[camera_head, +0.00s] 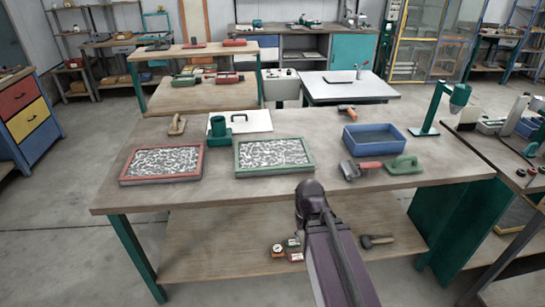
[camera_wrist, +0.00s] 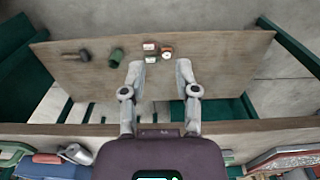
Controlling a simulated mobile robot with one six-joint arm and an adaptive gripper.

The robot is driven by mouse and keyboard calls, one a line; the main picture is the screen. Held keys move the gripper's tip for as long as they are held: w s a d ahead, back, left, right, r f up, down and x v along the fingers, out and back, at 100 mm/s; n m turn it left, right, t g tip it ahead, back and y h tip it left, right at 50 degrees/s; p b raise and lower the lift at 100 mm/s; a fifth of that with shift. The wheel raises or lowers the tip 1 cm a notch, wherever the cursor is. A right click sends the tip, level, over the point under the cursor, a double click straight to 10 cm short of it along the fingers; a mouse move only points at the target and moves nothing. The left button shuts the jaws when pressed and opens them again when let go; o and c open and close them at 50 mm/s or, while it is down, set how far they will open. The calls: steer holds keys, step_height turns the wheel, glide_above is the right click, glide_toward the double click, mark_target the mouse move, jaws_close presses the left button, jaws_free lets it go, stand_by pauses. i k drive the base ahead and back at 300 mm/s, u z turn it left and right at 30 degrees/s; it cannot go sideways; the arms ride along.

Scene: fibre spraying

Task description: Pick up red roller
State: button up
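The red roller (camera_head: 369,165), with a red handle and a grey roller head, lies on the front workbench top (camera_head: 440,168), left of a green trowel (camera_head: 404,165) and in front of a blue tray (camera_head: 373,137). In the wrist view the roller's red handle (camera_wrist: 46,158) and grey head show at the lower left edge. My gripper (camera_wrist: 160,72) is open and empty, its two fingers apart over the bench's lower shelf (camera_wrist: 220,70). In the head view my arm reaches the bench's front edge left of the roller; my fingers are hidden there.
A red-framed tray (camera_head: 160,162) and a green-framed tray (camera_head: 272,155) of grey fibre-like material lie left. An orange tool (camera_head: 346,109) lies behind the blue tray. The lower shelf holds a hammer (camera_head: 376,241) and gauges (camera_head: 278,251). The bench top's front right is clear.

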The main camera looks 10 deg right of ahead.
mark_target(374, 165)
steer(key=k, duration=1.35)
steer(key=z, duration=0.35)
steer(key=i, duration=1.65)
steer(key=z, duration=0.25)
